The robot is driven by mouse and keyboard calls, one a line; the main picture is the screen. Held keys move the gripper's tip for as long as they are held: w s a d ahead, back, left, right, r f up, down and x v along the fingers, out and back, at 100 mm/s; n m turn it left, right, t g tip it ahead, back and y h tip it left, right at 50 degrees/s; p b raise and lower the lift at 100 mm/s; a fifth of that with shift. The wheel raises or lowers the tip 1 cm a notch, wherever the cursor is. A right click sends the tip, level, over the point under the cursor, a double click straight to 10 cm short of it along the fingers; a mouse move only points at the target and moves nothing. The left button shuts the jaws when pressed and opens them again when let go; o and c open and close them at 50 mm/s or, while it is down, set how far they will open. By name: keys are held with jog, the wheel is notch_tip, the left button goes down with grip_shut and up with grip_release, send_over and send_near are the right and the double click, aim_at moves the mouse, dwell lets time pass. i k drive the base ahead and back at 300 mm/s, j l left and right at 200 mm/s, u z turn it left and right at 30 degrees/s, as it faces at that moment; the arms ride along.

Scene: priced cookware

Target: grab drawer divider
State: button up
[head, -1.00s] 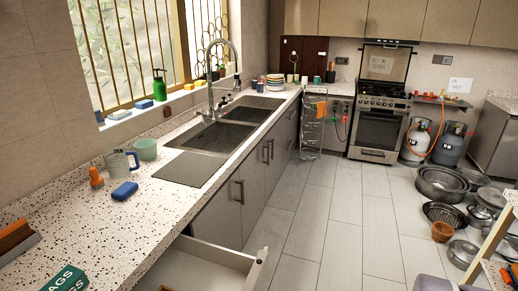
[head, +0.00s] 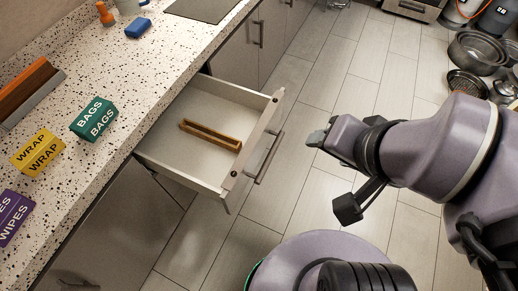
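A wooden drawer divider (head: 211,136), long and narrow, lies in the open white drawer (head: 181,125) below the counter. It lies slantwise on the drawer floor with nothing on it. My gripper (head: 318,138) is to the right of the drawer, out past its front and handle, above the floor. It points left toward the drawer and is apart from the divider. The view is too side-on to tell whether the fingers are apart.
The drawer handle (head: 264,158) sticks out toward my arm. On the speckled counter are a green bags box (head: 93,119), a yellow wrap box (head: 38,152), a purple wipes box (head: 12,214) and a blue sponge (head: 138,28). Pots (head: 478,47) stand on the floor at right.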

aim_at(14, 95)
jog(key=u, duration=2.1)
